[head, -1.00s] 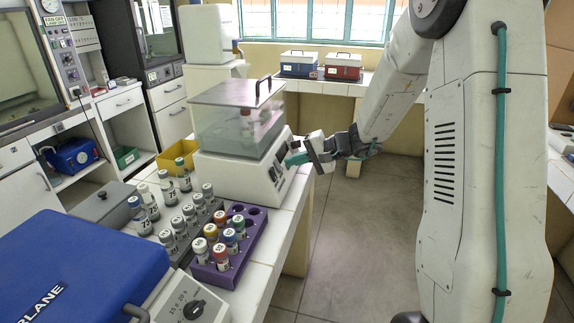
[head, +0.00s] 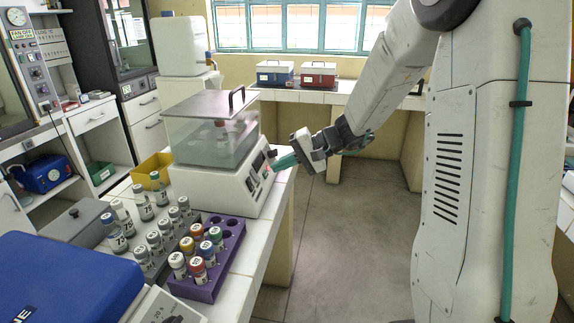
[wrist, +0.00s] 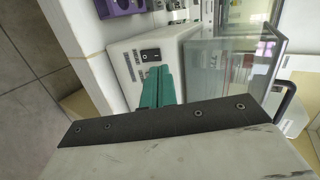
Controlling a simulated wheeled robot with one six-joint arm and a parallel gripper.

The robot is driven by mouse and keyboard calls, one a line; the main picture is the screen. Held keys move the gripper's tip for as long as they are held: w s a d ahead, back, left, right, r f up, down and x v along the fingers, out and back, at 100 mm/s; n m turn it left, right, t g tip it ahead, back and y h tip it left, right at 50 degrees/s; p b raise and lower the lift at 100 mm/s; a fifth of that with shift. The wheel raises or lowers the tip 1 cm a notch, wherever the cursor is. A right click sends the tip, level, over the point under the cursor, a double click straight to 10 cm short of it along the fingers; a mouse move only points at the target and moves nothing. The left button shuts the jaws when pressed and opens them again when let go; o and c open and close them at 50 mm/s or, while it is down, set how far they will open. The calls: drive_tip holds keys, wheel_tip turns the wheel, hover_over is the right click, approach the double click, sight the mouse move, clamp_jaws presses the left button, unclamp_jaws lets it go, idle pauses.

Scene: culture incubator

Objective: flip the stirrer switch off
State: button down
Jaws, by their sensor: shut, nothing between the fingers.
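The stirrer is a white box (head: 215,183) with a clear-walled, lidded chamber on top, standing on the white-tiled bench. Its sloped front panel (wrist: 127,60) faces my gripper. A black rocker switch (wrist: 150,55) sits on that panel in the wrist view, just beyond my fingertips. I cannot tell which way the rocker is tilted. My gripper (wrist: 160,70) has green fingers, shut and empty, pointing at the panel just below the switch. In the head view my gripper (head: 274,164) is close against the panel's right side and hides part of it. Contact cannot be told.
A purple rack (head: 228,258) of capped tubes and a grey rack stand before the stirrer. A yellow bin (head: 150,170) is behind them, left of the stirrer. A blue-lidded machine (head: 60,280) fills the near left. The floor right of the bench is clear.

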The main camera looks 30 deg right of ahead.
drive_tip(key=s+a+r+n+g+h, duration=0.2)
drive_tip(key=s+a+r, duration=0.15)
drive_tip(key=s, duration=0.45)
drive_tip(key=s+a+r+n+g+h, duration=0.1)
drive_tip(key=s+a+r+n+g, duration=0.15)
drive_tip(key=s+a, duration=0.45)
drive_tip(key=s+d+n+h, duration=0.1)
drive_tip(key=s+d+h, duration=0.2)
drive_tip(key=s, duration=0.6)
drive_tip(key=s+d+h, duration=0.4)
drive_tip(key=s, duration=0.5)
drive_tip(key=shift+s+d+r+n, duration=0.2)
drive_tip(key=shift+s+r+n, duration=0.1)
drive_tip(key=shift+n, duration=0.05)
